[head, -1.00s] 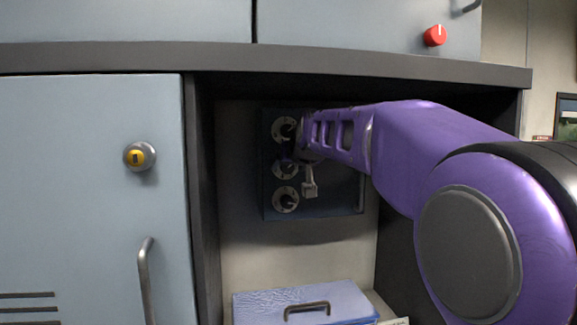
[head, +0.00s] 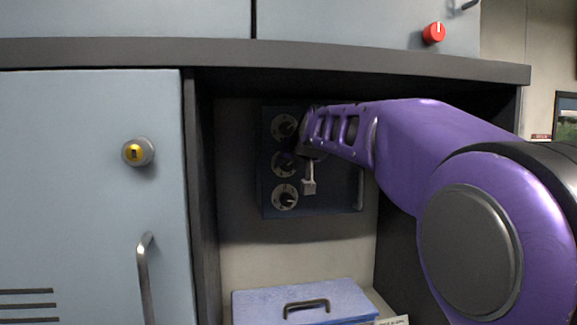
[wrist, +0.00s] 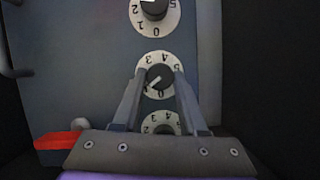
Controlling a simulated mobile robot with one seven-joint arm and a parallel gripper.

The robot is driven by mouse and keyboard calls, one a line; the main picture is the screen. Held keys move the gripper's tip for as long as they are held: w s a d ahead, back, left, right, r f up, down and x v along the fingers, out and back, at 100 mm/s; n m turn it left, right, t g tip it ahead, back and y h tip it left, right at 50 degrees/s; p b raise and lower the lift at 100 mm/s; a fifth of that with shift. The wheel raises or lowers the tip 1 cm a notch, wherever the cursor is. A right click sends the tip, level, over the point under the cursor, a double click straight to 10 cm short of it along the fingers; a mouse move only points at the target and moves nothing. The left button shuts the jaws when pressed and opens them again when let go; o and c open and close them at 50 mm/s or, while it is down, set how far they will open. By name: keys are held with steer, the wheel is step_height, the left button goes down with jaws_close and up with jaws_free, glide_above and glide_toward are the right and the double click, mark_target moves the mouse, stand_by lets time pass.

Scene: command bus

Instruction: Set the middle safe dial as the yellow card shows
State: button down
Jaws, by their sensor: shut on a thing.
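The dark blue-grey safe (head: 330,200) is in the recess, with three numbered dials in a column. The middle safe dial (head: 282,165) is partly behind my gripper (head: 291,160) in the head view. In the wrist view, where the digits appear upside down, my gripper (wrist: 160,76) has one finger on each side of the middle dial's dark knob (wrist: 160,77) and is shut on it. Its pale pointer line slants down-left in that picture. The upper dial (head: 284,127) and lower dial (head: 285,197) are free. No yellow card is recognisable in view.
A blue box (head: 345,298) with a handle sits below the safe. A pale card (head: 393,321) shows at the bottom edge. The cabinet door (head: 90,210) with a yellow-centred lock is left. A red knob (head: 433,33) is above. Dark walls flank the recess.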

steer(key=m+y+b, duration=0.2)
steer(key=b, duration=0.1)
steer(key=m+b, duration=0.2)
steer(key=shift+d+f+y, duration=0.3)
steer(key=shift+f+y, duration=0.05)
steer(key=shift+y, duration=0.05)
steer(key=m+y+b, duration=0.1)
steer(key=m+b, duration=0.2)
steer(key=b, duration=0.1)
steer(key=shift+y, duration=0.4)
steer(key=m, duration=0.2)
steer(key=m+t+y+b, duration=0.1)
steer(key=m, duration=0.1)
steer(key=shift+d+y, duration=0.15)
steer(key=shift+y, duration=0.15)
steer(key=shift+f+m+t+y, duration=0.15)
steer(key=shift+m+t, duration=0.3)
steer(key=shift+m, duration=0.5)
steer(key=shift+r+m+t+y, duration=0.15)
steer(key=shift+m+t, duration=0.3)
steer(key=shift+m, duration=0.5)
steer(key=shift+f, duration=0.1)
steer(key=shift+c, duration=2.2)
jaws_free()
steer(key=shift+f, duration=0.1)
